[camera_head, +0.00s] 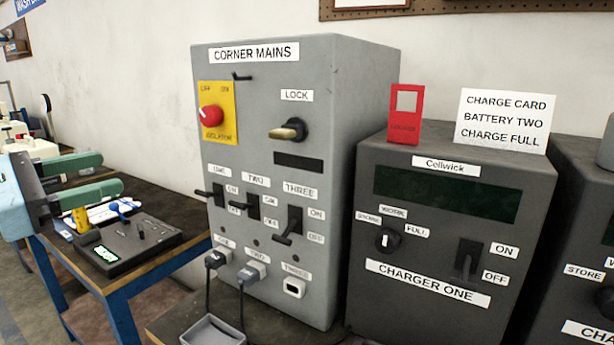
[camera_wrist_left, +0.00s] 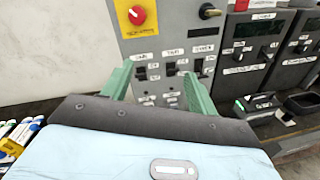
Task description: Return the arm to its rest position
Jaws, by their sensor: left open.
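My left gripper (camera_head: 112,172) comes in from the left edge of the head view, above a blue-framed bench. Its two green fingers are spread apart with nothing between them. In the left wrist view the open fingers (camera_wrist_left: 157,80) point toward the grey CORNER MAINS cabinet (camera_head: 230,130), apart from it as far as I can tell. The cabinet carries a red isolator knob (camera_head: 211,116) on a yellow plate, a lock knob (camera_head: 287,130) and three black switches. My right gripper is in neither view.
CHARGER ONE (camera_head: 450,245) stands right of the cabinet, with a red tag (camera_head: 405,128) and a white sign (camera_head: 502,120) on top. Two plugs with cables hang from the cabinet.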

